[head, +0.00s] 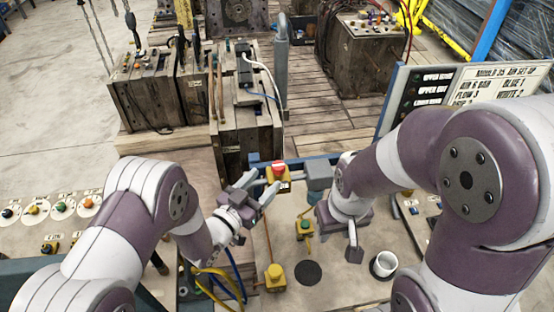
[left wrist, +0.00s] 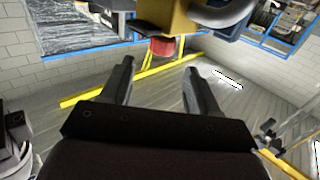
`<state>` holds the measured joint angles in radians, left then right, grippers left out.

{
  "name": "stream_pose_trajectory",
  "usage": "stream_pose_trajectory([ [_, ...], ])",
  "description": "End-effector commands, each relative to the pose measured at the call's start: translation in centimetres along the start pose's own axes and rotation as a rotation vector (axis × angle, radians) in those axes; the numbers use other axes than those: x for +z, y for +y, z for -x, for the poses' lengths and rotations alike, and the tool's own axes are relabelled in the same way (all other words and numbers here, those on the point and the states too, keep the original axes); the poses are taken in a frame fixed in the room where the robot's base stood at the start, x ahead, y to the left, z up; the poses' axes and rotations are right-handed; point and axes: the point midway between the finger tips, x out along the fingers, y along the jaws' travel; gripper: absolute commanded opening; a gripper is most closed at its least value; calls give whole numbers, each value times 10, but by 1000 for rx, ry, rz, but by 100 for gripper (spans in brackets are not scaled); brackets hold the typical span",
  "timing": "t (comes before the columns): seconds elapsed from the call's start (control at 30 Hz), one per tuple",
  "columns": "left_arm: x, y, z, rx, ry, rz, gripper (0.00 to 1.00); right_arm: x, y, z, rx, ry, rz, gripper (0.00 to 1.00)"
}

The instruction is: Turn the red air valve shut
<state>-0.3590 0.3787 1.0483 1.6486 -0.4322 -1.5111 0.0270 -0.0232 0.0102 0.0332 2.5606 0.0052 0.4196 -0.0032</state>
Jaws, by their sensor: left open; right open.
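The red air valve (head: 279,167) sits on a yellow body on the bench, near the middle of the head view. In the left wrist view its red knob (left wrist: 162,47) shows ahead of the fingers, below a yellow body (left wrist: 178,18). My left gripper (head: 262,186) is open and empty, with its fingers reaching towards the valve from the left. In the left wrist view the open fingers (left wrist: 158,75) point at the knob, which appears between and beyond their tips. Contact is not visible. My right gripper (head: 352,245) is open over the bench, to the right of the valve.
A green-topped valve (head: 305,226) and a yellow valve (head: 275,272) stand nearer on the bench. Blue and yellow hoses (head: 222,278) lie near my left arm. A lettered board (head: 460,90) stands behind my right arm.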

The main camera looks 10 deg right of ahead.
Motion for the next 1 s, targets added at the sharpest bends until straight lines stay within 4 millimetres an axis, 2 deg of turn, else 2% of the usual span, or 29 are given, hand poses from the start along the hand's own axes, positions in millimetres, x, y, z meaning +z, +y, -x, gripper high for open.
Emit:
stream_pose_trajectory([
  [0.1,-4,0,-26,2,1,1,60,-2,0,12,0,0,0,43],
  [0.3,-2,0,-58,-1,1,0,60,-3,0,21,0,0,0,43],
  [0.5,0,0,-70,-1,0,1,60,-3,0,23,0,0,0,43],
  [0.73,0,0,-70,-1,0,1,60,-3,0,22,0,0,0,43],
  [0.8,0,0,-70,-1,0,1,37,-3,0,22,0,0,0,43],
  [0.9,0,0,-70,-1,0,1,10,-3,0,22,0,0,0,43],
  [1.0,0,-1,-70,-1,0,1,11,-3,0,22,0,0,0,43],
])
